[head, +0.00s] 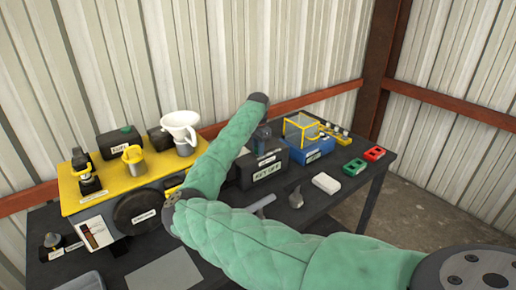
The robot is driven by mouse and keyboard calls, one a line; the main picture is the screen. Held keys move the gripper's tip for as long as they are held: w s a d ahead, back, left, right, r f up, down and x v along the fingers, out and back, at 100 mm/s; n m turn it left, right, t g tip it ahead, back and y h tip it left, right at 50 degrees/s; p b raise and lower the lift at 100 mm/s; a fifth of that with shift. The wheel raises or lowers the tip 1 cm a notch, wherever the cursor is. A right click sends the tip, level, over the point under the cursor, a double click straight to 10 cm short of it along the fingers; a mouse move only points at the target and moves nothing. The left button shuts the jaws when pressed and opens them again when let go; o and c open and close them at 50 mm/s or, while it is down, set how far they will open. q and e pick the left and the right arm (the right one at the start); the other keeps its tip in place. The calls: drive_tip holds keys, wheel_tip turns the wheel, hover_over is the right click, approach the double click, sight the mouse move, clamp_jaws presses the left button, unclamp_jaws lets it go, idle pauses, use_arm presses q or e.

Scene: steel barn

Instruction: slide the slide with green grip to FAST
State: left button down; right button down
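A black box (119,143) with a small green part (126,129) on its top stands at the back left; its label is too small to read. I cannot tell whether this green part is the slide's grip, and no FAST marking is legible. My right arm, in green quilted cover, crosses the middle of the view and bends back toward the bench. My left gripper is not in view.
A yellow-topped machine (85,203) holds a white funnel (180,127) and a yellow cup (134,160). A blue box with yellow frame (312,150), a green block (355,167), a red block (374,154) and a white block (326,183) stand right.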

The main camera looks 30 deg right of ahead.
drive_tip(key=d, duration=0.8)
drive_tip(key=shift+w+d, duration=0.3)
drive_tip(key=shift+w, duration=0.1)
drive_tip(key=shift+d+r, duration=0.15)
drive_tip(key=shift+d, duration=0.15)
drive_tip(key=c, duration=1.5)
unclamp_jaws()
drive_tip(key=o, duration=0.3)
drive_tip(key=shift+d, duration=0.1)
